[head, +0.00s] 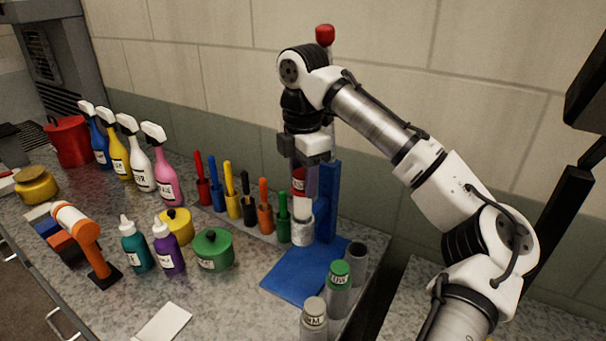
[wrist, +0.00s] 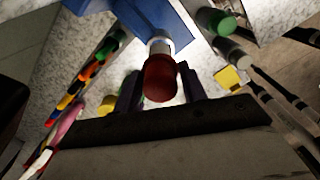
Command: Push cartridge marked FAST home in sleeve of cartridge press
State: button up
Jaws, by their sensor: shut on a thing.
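My gripper (head: 304,168) points down over the cartridge press, shut on a red-capped cartridge (head: 299,182). In the wrist view, the red cap (wrist: 160,78) sits between the two dark fingers. Its marking is not readable. The blue press (head: 329,205) has an upright column and a flat base plate. A pale sleeve (head: 302,232) stands at the foot of the column, directly below the cartridge, and its pale top shows beyond the cap in the wrist view (wrist: 160,44). The cartridge looks upright and lined up with the sleeve. How deep it sits cannot be told.
Coloured-handled tools (head: 247,200) line the left. A red knob (head: 325,35) rises behind my wrist.

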aim_at(303, 193)
jog(key=shift+f+b, duration=1.1)
jog(key=shift+f, duration=2.35)
jog(key=o, duration=1.1)
jog(key=shift+r, duration=0.1)
notch_tip(303, 193, up, 3)
jog(key=p, duration=0.3)
jog(key=shift+r, duration=0.9)
jog(key=shift+s+f, duration=0.1)
